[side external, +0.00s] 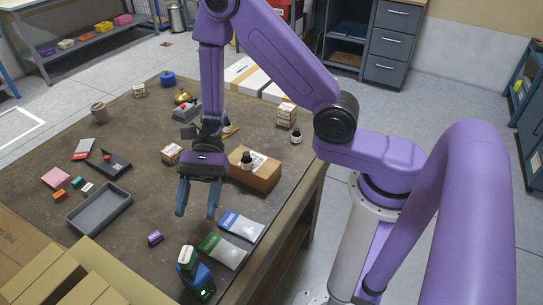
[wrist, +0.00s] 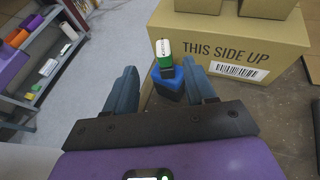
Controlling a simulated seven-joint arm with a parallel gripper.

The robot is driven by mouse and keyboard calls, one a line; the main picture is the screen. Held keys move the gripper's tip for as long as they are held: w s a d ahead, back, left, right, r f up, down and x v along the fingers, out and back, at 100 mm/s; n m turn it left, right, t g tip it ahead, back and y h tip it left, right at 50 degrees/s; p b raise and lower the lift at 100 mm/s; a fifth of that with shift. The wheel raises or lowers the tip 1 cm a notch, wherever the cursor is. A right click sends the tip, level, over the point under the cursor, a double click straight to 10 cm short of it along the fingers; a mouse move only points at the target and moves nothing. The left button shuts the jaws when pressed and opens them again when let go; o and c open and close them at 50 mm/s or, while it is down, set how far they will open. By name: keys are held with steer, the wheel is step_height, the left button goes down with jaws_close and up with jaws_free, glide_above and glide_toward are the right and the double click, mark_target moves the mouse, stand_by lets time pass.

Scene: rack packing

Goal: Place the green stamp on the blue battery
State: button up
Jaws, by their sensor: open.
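The green stamp (side external: 187,254), with a white label and a dark lower part, stands on top of the blue battery (side external: 201,282) near the table's front edge. In the wrist view the stamp (wrist: 164,48) is upright above the battery (wrist: 168,84) and appears to rest on it. My gripper (side external: 197,213) is open and empty, above the table and behind the stamp in the side view. In the wrist view its two fingers (wrist: 160,72) appear on either side of the battery, apart from the stamp. The battery's lower part is partly hidden there.
A green-and-white packet (side external: 222,250) and a blue-and-white packet (side external: 241,226) lie right of the battery. A small purple item (side external: 155,237) and a grey tray (side external: 99,209) are to the left. Cardboard boxes (side external: 60,272) fill the front left corner. A brown box (side external: 261,176) stands behind.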

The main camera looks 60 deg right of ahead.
steer(key=s+d+r+n+t+h, duration=0.2)
steer(key=s+d+r+n+h, duration=0.2)
steer(key=n, duration=0.9)
steer(key=s+d+r+n+t+h, duration=0.3)
steer(key=s+d+r+n+h, duration=0.2)
steer(key=s+d+n+h, duration=0.3)
steer(key=shift+s+d+n, duration=1.85)
steer(key=shift+d+n, duration=0.55)
steer(key=shift+d, duration=0.55)
